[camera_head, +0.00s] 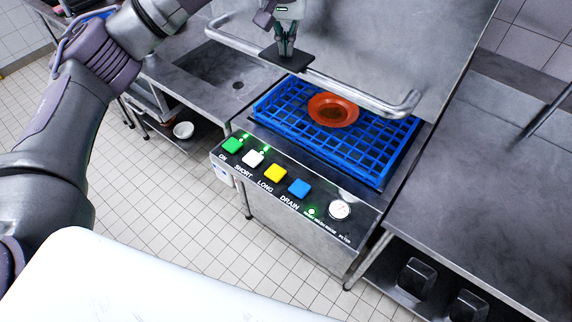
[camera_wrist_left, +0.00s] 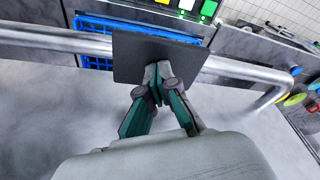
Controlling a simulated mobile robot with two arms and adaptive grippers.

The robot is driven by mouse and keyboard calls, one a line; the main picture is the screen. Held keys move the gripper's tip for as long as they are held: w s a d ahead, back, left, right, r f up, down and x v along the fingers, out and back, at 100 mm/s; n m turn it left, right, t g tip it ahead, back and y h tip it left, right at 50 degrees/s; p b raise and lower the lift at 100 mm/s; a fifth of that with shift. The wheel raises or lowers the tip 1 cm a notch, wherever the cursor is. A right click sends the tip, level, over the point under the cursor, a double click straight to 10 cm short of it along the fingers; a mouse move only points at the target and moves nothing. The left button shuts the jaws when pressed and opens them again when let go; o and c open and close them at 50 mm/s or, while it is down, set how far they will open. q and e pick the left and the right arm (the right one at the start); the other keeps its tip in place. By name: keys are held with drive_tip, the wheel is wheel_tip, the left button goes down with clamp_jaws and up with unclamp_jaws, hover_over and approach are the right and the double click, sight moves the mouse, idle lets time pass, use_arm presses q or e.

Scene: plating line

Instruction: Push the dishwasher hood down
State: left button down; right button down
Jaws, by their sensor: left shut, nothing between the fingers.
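The dishwasher hood (camera_head: 400,45) is a grey metal cover with a long tubular handle bar (camera_head: 385,106) across its lower front. The hood is raised, and the machine's opening with a blue rack (camera_head: 372,145) shows below it. My left gripper (camera_head: 286,54) is at the bar, left of its middle. In the left wrist view the gripper (camera_wrist_left: 158,98) is shut, its fingertips at a dark flat plate (camera_wrist_left: 128,58) that overlaps the bar (camera_wrist_left: 225,68). I cannot tell whether the plate presses on the bar. My right gripper is not in view.
An orange-red plate (camera_head: 333,110) with a dark centre sits in the rack. The control panel has green, white, yellow and blue buttons (camera_head: 299,187) and a round gauge (camera_head: 340,209). A sink counter (camera_head: 185,60) stands to the left, a metal counter (camera_head: 470,200) to the right.

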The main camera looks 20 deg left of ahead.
use_arm(q)
wheel_tip(320, 180, down, 35)
drive_tip(key=b, duration=2.4)
drive_tip(key=shift+f+b, duration=0.15)
drive_tip(key=shift+b, duration=0.25)
drive_tip(key=s+a+r, duration=0.2)
drive_tip(key=s, duration=0.4)
drive_tip(key=s+a+r, duration=0.2)
drive_tip(key=s+r, duration=0.1)
drive_tip(key=s, duration=0.3)
drive_tip(key=shift+a+r, duration=0.15)
drive_tip(key=shift+a, duration=0.1)
